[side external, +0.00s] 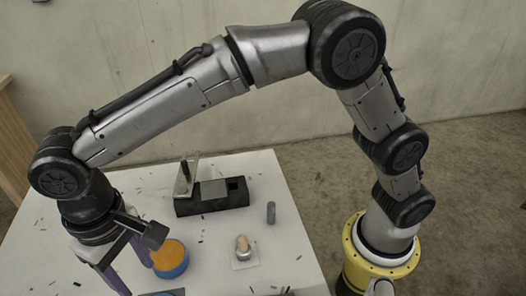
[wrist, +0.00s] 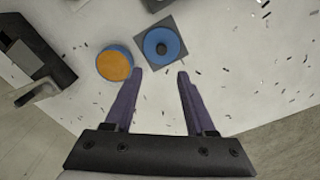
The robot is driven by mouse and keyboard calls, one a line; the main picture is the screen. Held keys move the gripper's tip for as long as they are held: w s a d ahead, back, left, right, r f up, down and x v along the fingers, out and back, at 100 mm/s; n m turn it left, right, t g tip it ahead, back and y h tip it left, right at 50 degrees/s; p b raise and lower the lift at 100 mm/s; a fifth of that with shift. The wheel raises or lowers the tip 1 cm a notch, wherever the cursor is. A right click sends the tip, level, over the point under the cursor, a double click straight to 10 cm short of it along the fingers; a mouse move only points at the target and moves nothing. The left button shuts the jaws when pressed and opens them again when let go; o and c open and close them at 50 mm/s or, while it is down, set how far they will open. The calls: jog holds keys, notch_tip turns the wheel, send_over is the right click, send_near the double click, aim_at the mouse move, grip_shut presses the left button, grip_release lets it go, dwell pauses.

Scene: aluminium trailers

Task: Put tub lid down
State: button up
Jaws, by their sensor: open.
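The tub lid (wrist: 153,38), a blue disc with a darker knob in its middle, lies on a dark grey square pad (wrist: 181,49) in the wrist view. The blue tub (wrist: 104,52) with orange contents stands just left of it, apart from the pad and uncovered. The tub also shows in the side view (side external: 170,270). My gripper (wrist: 160,72) is open, its two purple fingers apart and empty, with the lid beyond the fingertips in the wrist view. In the side view the lid is not clearly visible, near or past the bottom edge.
A black block (side external: 212,207) with metal plates stands at the table's back. A grey cylinder (side external: 271,212) and a wooden-topped piece (side external: 242,245) on a pale square are to the right. Small dark shavings are scattered over the white table (side external: 285,240).

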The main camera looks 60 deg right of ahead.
jog(key=s+d+r+t, duration=0.1)
jog(key=d+r, duration=0.2)
jog(key=d, duration=0.5)
jog(key=d+r+m+t+y, duration=0.1)
jog(key=d+r, duration=0.3)
jog(key=d, duration=0.4)
jog(key=s+d+r+t, duration=0.1)
jog(key=d+r, duration=0.2)
jog(key=d, duration=0.4)
jog(key=s+d+f+m+t+h, duration=0.1)
jog(key=s+d+f+t, duration=0.1)
jog(key=s+d, duration=1.1)
jog(key=shift+d+f+t, duration=0.3)
jog(key=shift+d+f, duration=0.25)
jog(key=shift+f, duration=0.05)
